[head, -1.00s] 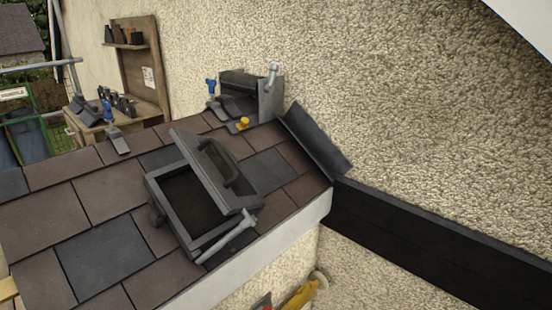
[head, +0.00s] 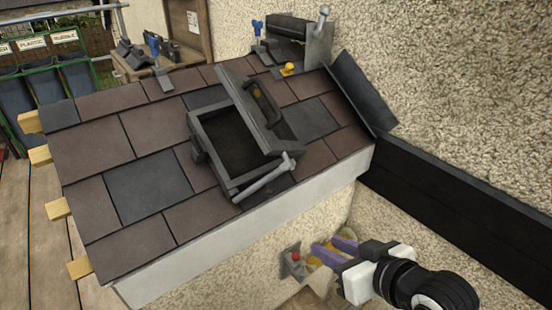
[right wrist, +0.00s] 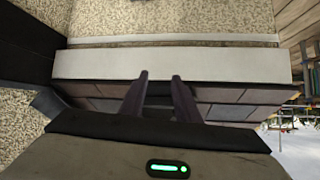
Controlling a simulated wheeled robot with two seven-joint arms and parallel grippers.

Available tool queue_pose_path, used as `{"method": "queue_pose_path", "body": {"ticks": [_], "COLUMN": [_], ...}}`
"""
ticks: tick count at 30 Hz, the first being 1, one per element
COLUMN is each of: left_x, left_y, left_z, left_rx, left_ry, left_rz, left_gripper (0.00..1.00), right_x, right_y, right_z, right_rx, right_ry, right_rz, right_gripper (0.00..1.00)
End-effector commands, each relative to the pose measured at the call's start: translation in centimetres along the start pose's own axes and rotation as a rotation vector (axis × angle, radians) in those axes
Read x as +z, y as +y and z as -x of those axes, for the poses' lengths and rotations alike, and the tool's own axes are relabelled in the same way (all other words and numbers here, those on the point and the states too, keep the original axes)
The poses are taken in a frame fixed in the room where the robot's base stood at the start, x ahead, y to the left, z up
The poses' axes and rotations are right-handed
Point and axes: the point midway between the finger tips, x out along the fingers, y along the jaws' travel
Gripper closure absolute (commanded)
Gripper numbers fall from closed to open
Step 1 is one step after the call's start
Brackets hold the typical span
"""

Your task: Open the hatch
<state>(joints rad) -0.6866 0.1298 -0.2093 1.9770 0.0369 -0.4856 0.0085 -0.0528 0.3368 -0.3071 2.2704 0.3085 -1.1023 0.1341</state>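The hatch (head: 207,127) is a dark grey frame set in the tiled roof, with a dark opening. Its lid (head: 246,98) is raised and tilted, leaving the opening exposed, and carries a curved dark handle (head: 262,101). A grey bar (head: 262,181) lies along the front edge of the frame. My right gripper (head: 322,248) is below and to the right of the hatch, beyond the white roof edge, apart from the lid. In the right wrist view its two fingers (right wrist: 161,90) are apart with nothing between them. My left gripper is not in view.
The white fascia (head: 250,235) edges the roof; it also crosses the right wrist view (right wrist: 210,65). A dark upright flashing (head: 362,92) and a black band (head: 450,195) run along the rough wall. Tools and a yellow item (head: 289,69) sit at the roof's upper side.

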Motion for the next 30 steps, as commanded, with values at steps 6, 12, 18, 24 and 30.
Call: {"method": "queue_pose_path", "body": {"ticks": [6, 12, 18, 24, 30], "left_x": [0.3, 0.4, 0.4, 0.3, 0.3], "left_y": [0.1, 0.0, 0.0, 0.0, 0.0], "left_z": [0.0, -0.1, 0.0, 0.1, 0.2], "left_rx": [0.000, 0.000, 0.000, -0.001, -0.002], "left_ry": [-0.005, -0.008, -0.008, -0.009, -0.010], "left_rz": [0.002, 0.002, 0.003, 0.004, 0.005], "left_gripper": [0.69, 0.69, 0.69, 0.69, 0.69], "right_x": [-15.0, -23.1, -25.7, -27.4, -29.3], "right_y": [-0.8, -0.9, -1.0, -1.8, -2.9], "right_z": [-0.6, 1.3, 1.6, -0.9, -3.9], "right_rx": [-0.145, -0.229, -0.254, -0.255, -0.255], "right_ry": [0.339, 0.516, 0.566, 0.566, 0.566], "right_rz": [0.061, 0.066, 0.059, 0.057, 0.060], "right_gripper": [0.70, 0.70, 0.70, 0.70, 0.70]}}
